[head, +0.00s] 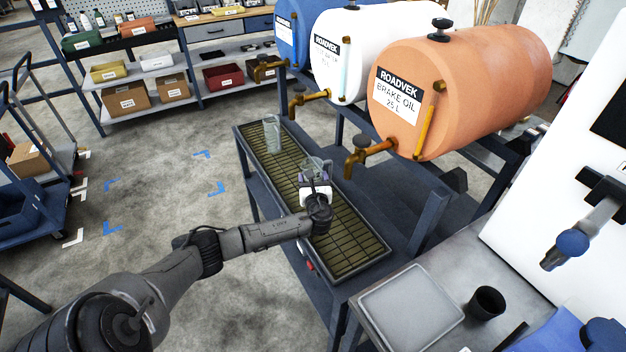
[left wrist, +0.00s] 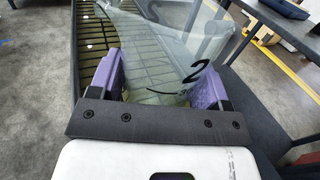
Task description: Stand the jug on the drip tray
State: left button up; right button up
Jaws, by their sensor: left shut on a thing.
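My left gripper (head: 314,181) is shut on a clear jug (head: 317,166) over the middle of the long drip tray (head: 345,232). In the left wrist view the purple fingers of the gripper (left wrist: 155,88) sit on either side of the see-through jug (left wrist: 160,50), which bears a black "2". The slatted tray (left wrist: 93,32) shows behind and through it. The jug looks roughly upright in the head view; I cannot tell whether its base touches the slats. A second clear vessel (head: 272,133) stands at the tray's far end. My right gripper is not in view.
Blue, white and orange drums (head: 455,85) with brass taps (head: 370,150) line the tray's right side; the orange one reads brake oil. A grey bench with a pale square tray (head: 410,308) and a black cup (head: 487,303) is at the near right. The tray's near half is clear.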

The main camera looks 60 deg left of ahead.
pick_arm(q)
jog(key=o, duration=1)
jog(key=shift+f, duration=0.15)
jog(key=shift+d+r, duration=0.1)
jog(key=shift+r, duration=0.1)
jog(key=p+v, duration=0.2)
jog(key=v, duration=0.8)
jog(key=shift+s+d+p, duration=0.2)
jog(key=shift+d+p, duration=0.05)
jog(key=shift+p, duration=0.05)
jog(key=shift+s+d, duration=0.3)
jog(key=shift+d, duration=0.3)
